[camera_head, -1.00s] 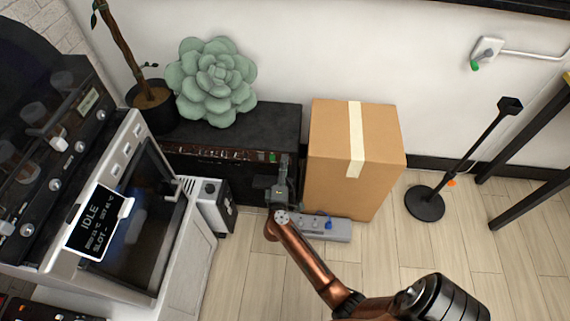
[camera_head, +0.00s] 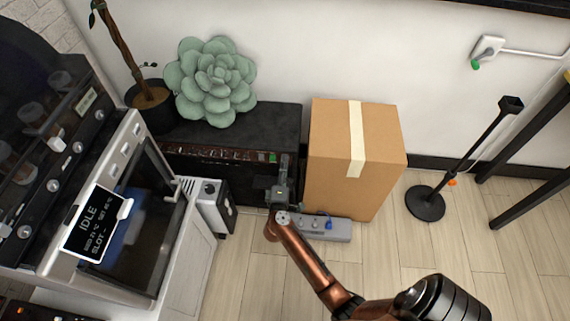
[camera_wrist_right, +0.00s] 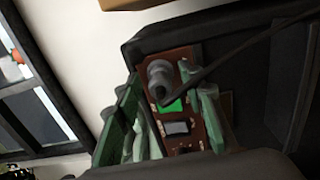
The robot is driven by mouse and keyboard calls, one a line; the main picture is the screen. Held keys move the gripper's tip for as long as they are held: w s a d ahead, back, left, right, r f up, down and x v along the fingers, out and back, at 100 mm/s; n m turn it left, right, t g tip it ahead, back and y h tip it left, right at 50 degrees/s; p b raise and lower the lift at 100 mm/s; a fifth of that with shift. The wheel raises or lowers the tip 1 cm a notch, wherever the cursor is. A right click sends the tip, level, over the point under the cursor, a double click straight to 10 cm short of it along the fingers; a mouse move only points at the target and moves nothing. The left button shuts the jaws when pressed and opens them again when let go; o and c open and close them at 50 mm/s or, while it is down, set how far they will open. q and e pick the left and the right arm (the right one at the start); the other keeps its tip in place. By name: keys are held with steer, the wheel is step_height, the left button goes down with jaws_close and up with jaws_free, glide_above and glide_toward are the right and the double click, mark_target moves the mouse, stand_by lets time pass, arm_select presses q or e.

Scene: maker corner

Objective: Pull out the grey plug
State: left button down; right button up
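The grey plug (camera_wrist_right: 158,74) shows in the right wrist view, seated in a brown panel (camera_wrist_right: 185,52) on a dark box; in the head view the gripper hides it. A dark cable crosses the panel beside it. My right gripper (camera_wrist_right: 160,92) has its green fingers apart, one on each side of the plug, with gaps visible; I cannot tell how far the tips reach along it. In the head view my right gripper (camera_head: 284,172) is at the front of the dark box (camera_head: 240,128), near its right end. My left gripper is not in view.
A cardboard box (camera_head: 345,185) stands close right of the gripper. A grey power strip (camera_head: 340,236) with blue plugs lies below it on the floor. A succulent (camera_head: 212,80) sits on the dark box. A white machine (camera_head: 128,150) stands left.

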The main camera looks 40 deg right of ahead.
stand_by(0.3)
jaws_close()
stand_by(0.3)
steer(key=shift+a+f, duration=0.1)
steer(key=shift+v, duration=2.9)
steer(key=shift+s, duration=0.1)
